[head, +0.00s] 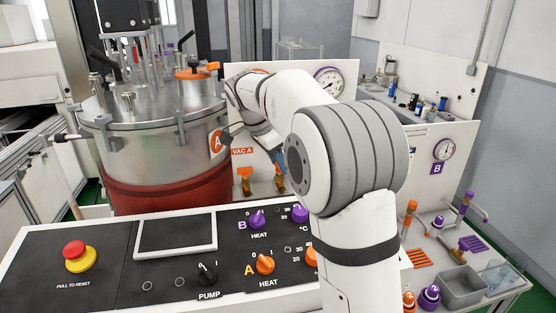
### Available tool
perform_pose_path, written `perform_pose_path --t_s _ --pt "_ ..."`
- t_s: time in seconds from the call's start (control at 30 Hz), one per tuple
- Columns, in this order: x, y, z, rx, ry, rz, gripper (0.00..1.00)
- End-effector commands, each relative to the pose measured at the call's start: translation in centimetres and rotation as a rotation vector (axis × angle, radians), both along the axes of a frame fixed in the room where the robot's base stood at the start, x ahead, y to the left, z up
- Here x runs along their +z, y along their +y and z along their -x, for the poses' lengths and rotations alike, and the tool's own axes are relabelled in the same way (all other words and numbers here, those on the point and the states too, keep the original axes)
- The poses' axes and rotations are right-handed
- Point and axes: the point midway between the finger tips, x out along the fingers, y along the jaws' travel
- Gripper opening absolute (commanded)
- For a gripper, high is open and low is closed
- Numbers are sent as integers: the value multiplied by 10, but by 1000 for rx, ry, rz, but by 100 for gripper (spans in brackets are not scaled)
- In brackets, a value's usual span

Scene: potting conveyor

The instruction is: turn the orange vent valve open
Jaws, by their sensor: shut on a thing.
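An orange valve handle (281,184) shows low on the white panel behind the console, partly hidden by my arm; its label is hidden, but it appears to be the vent valve. My gripper (279,162) points down onto it from above and is shut on it. The fingertips are small and partly covered by my arm, so the exact grip and handle angle are unclear. A second orange valve (245,181) stands just left, under the "VAC A" label (242,151). It is apart from the fingers.
The control console (100,270) with a red stop button (75,249) lies in front. A gauge (329,80) is behind my arm. A grey bin (463,287) sits at right.

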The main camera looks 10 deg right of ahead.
Motion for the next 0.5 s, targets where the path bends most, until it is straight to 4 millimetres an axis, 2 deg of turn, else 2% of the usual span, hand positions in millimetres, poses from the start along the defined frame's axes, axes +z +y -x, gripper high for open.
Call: perform_pose_path --t_s 0.47,0.5 --pt "1 0 -1 -14 -3 -1 14" --pt "1 0 -1 -14 -3 -1 40"
